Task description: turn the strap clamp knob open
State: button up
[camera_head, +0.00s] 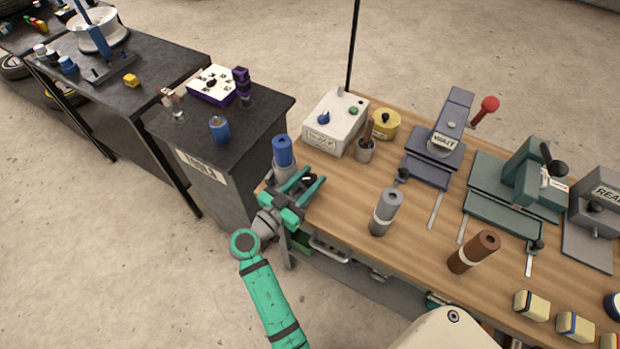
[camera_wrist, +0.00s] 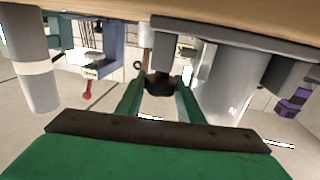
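The strap clamp knob is a small black knob (camera_wrist: 160,84) at the centre of the wrist view. It lies between my fingertips, and I cannot tell whether they touch it. It also shows as a dark spot in the head view (camera_head: 308,179), partly hidden by my gripper. My gripper (camera_head: 303,187) is at the left corner of the wooden bench, fingers spread to either side of the knob; it also shows in the wrist view (camera_wrist: 160,90). A grey cylinder with a blue top (camera_head: 283,152) stands right behind my gripper. The strap itself is not clear.
A grey cylinder (camera_head: 386,212) and a brown cylinder (camera_head: 474,251) stand on the bench (camera_head: 340,200) to the right. A white control box (camera_head: 335,122) and a small grey cup (camera_head: 364,149) stand behind. A dark cabinet (camera_head: 225,150) is close at left.

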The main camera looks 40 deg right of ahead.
jog(key=shift+c, duration=1.2)
jog(key=shift+s+t, duration=0.1)
jog(key=shift+t, duration=0.2)
jog(key=shift+d+n+t, duration=0.1)
jog(key=shift+n+t, duration=0.4)
jog(key=n+t+y, duration=0.2)
jog(key=n+t, duration=0.1)
jog(key=t, duration=0.1)
jog(key=shift+y, duration=0.3)
jog(key=shift+n+t+y, duration=2.4)
jog(key=shift+t+y, duration=0.2)
jog(key=shift+t, duration=0.1)
jog(key=shift+n+t+y, duration=0.3)
jog(key=shift+y, duration=0.1)
jog(key=o, duration=0.8)
